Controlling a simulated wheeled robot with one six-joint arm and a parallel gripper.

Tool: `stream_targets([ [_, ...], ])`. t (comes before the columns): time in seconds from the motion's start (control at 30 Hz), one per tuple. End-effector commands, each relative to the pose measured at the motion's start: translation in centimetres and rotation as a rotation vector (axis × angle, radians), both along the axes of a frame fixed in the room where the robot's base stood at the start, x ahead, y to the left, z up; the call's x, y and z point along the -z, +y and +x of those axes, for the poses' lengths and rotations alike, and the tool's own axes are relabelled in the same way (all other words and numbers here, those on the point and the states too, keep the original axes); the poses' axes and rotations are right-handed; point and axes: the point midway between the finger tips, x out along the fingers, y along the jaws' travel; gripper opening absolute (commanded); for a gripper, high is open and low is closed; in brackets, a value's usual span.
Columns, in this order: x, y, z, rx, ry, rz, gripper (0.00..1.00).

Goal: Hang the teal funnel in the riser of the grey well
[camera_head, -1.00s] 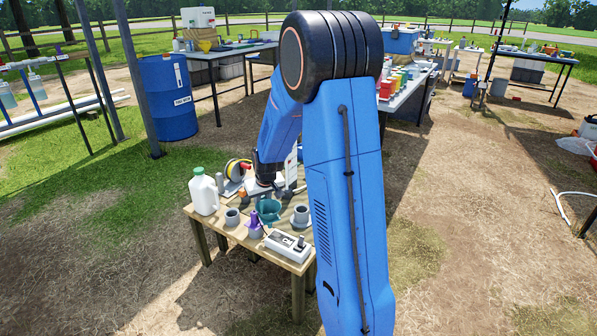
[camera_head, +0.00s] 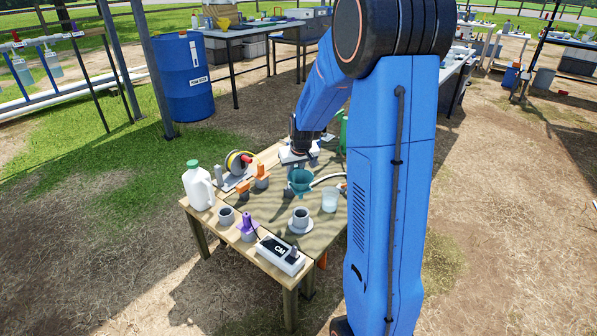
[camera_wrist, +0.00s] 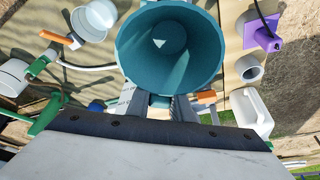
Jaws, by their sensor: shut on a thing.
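The teal funnel (camera_head: 300,182) is held upright, mouth up, above the back part of the wooden table (camera_head: 318,238). My gripper (camera_head: 299,158) is shut on the funnel's near side in the wrist view (camera_wrist: 160,103), where the funnel's wide mouth (camera_wrist: 168,45) shows. A grey upright pipe (camera_head: 301,215) stands on a round pale base in front of the funnel, apart from it. A second short grey open pipe (camera_head: 226,215) stands farther left and also shows in the wrist view (camera_wrist: 249,68). I cannot tell which is the grey well's riser. The funnel's lower end is partly unclear.
A white jug (camera_head: 198,188), a cable reel (camera_head: 238,163), orange-topped pieces (camera_head: 262,177), a purple-topped piece (camera_head: 247,228), a pale meter box (camera_head: 281,255) and a clear beaker (camera_head: 330,200) crowd the table. Bare wood lies between the grey pipes and the reel.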

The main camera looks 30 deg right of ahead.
Motion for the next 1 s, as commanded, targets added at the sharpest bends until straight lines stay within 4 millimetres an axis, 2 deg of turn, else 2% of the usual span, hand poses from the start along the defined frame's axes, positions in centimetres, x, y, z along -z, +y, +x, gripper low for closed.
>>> stream_targets([
  [0.33, -0.1, 0.0, 0.0, -0.002, 0.02, 0.003, 0.0],
  [1.0, 3.0, 0.0, -0.1, -0.001, 0.019, 0.003, 0.0],
])
